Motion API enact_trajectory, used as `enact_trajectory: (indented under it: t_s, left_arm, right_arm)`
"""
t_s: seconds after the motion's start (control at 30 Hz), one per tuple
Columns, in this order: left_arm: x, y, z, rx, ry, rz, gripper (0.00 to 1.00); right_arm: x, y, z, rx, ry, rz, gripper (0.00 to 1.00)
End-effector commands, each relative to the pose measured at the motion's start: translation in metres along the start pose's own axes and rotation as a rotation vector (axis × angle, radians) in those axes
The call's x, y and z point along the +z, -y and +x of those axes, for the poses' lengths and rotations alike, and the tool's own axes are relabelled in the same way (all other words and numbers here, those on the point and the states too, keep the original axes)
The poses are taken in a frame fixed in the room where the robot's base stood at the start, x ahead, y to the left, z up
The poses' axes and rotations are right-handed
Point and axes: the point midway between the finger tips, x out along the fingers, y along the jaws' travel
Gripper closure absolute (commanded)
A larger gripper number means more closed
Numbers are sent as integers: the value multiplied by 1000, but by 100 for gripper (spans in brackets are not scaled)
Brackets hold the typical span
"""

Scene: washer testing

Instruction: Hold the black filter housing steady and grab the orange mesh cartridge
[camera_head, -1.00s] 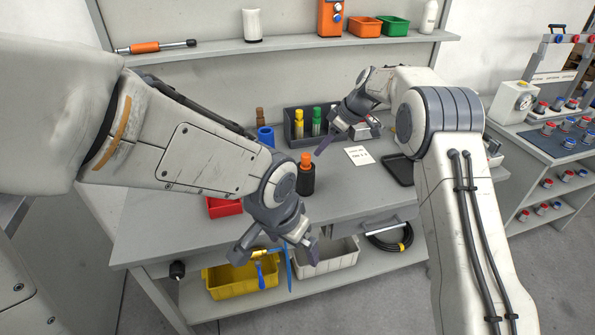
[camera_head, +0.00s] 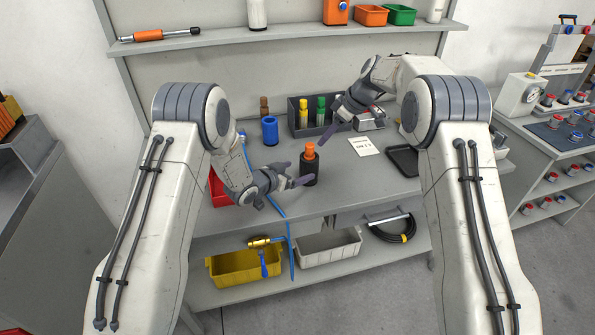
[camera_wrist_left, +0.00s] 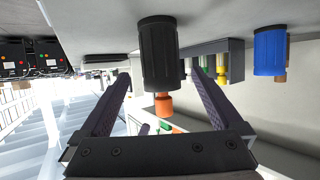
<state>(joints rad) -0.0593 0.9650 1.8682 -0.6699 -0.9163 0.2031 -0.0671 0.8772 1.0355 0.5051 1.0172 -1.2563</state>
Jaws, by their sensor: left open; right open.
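The black filter housing (camera_head: 310,174) stands upright on the workbench, with the orange mesh cartridge (camera_head: 310,151) sticking out of its top. My left gripper (camera_head: 296,174) is open just left of the housing. In the left wrist view the scene is upside down; the housing (camera_wrist_left: 159,55) lies between the directions of the two spread fingers (camera_wrist_left: 160,78), with the orange cartridge (camera_wrist_left: 163,105) below it. I cannot tell whether the fingers touch the housing. My right gripper (camera_head: 331,122) is open and empty, above and to the right of the cartridge.
Behind stands a dark rack (camera_head: 294,118) with yellow and green cartridges. A blue cylinder (camera_head: 270,130) stands to its left. A red bin (camera_head: 217,189) is partly behind my left arm. A white card (camera_head: 364,147) and black tray (camera_head: 404,160) lie to the right. A blue hose hangs over the front edge.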

Motion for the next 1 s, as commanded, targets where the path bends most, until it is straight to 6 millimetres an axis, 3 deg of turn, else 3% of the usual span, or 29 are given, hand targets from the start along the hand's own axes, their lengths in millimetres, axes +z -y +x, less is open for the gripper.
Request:
enact_trajectory:
  t_s: [0.17, 0.6, 0.8, 1.0]
  left_arm:
    - [1, 0, 14, 7, -13, 0, 0]
    - [1, 0, 87, 5, -10, 0, 0]
    - [0, 0, 102, 4, -9, -1, 0]
    - [0, 0, 105, 4, -9, -2, 0]
  right_arm:
    - [0, 0, 0, 0, 0, 0, 50]
    - [0, 0, 0, 0, 0, 0, 50]
    - [0, 0, 0, 0, 0, 0, 50]
    - [0, 0, 0, 0, 0, 0, 50]
